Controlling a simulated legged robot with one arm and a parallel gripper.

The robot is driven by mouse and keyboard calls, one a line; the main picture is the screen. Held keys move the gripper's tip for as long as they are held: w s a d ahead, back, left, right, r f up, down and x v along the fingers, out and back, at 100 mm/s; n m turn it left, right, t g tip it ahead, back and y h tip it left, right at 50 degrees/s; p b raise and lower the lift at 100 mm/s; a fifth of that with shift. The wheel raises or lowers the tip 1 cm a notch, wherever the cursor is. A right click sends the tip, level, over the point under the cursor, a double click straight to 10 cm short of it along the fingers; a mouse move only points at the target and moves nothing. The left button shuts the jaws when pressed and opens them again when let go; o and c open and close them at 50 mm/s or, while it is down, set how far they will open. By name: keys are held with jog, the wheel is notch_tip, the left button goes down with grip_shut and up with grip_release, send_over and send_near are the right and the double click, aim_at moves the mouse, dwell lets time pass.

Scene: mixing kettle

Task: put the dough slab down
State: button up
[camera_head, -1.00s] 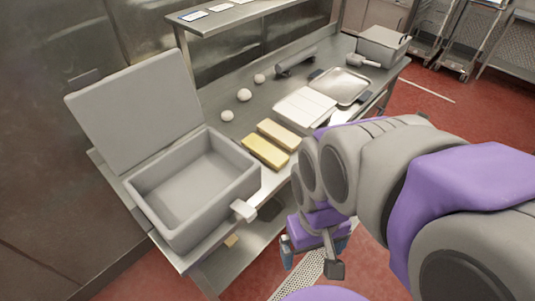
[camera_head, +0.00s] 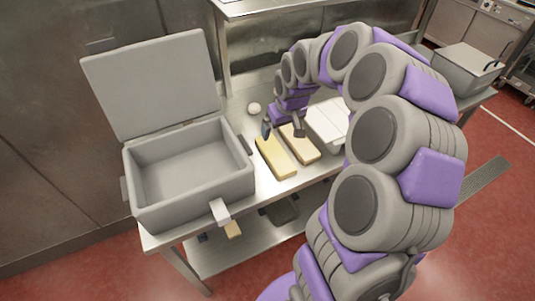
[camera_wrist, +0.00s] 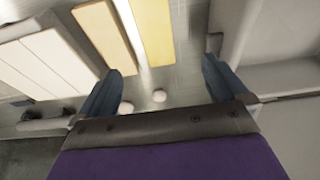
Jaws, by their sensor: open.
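Two dough slabs lie flat side by side on the steel table, a yellow one (camera_head: 275,158) and a paler one (camera_head: 300,145). Both show at the top of the wrist view, the yellow one (camera_wrist: 153,32) right of the paler one (camera_wrist: 107,35). My gripper (camera_head: 282,131) is over the table at the far ends of these slabs. Its blue fingers are spread apart in the wrist view (camera_wrist: 160,85) with nothing held between them. I cannot tell its exact height above the table.
An open grey kettle (camera_head: 190,178) with a raised lid (camera_head: 155,85) stands left of the slabs. White slabs (camera_head: 327,120) lie to the right, partly behind my arm. A lidded container (camera_head: 465,68) stands far right.

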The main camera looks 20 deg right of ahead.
jog(key=d+f, duration=0.1)
jog(key=f, duration=0.1)
jog(key=b, duration=0.2)
send_near(277, 153)
jog(key=f, duration=0.2)
jog(key=w+a+f, duration=0.1)
jog(key=shift+a+f+b, duration=0.1)
jog(key=shift+f+b, duration=0.15)
jog(key=shift+b, duration=0.1)
jog(key=shift+w+d+f, duration=0.2)
jog(key=shift+d+f, duration=0.15)
jog(key=shift+d, duration=0.05)
jog(key=x, duration=0.1)
jog(key=b+x, duration=0.1)
jog(key=x, duration=0.2)
jog(key=shift+w+a+f+b, duration=0.15)
jog(key=shift+a+f+b, duration=0.15)
jog(key=shift+f+b, duration=0.1)
jog(key=shift+d+r, duration=0.1)
jog(key=shift+d, duration=0.2)
jog(key=shift+c, duration=0.6)
jog(key=shift+d, duration=0.15)
jog(key=c, duration=0.3)
jog(key=shift+a, duration=0.3)
jog(key=c, duration=0.6)
jog(key=shift+d+r, duration=0.1)
jog(key=shift+d, duration=0.05)
jog(key=c, duration=0.5)
